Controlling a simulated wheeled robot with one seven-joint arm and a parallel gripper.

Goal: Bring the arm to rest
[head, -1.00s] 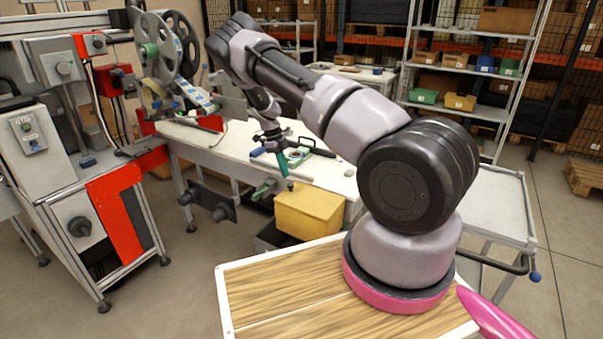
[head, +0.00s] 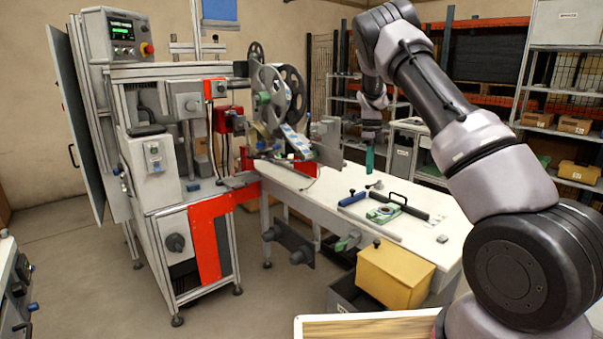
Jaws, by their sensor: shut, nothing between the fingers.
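My arm (head: 435,95) reaches from the lower right up and back, then bends down over the white table (head: 450,215). My gripper (head: 369,170) hangs at its end, pointing down, with a narrow green part at the tip. It is shut with nothing in it. It appears above the table, behind the green fixture (head: 383,214) and the blue-handled tool (head: 352,198). The exact gap to the table cannot be told.
The machine with tape reels (head: 275,95) and red panels stands left of my gripper. A yellow bin (head: 395,275) sits at the table's front. Shelves (head: 570,110) stand behind on the right. Bare floor lies in front of the machine.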

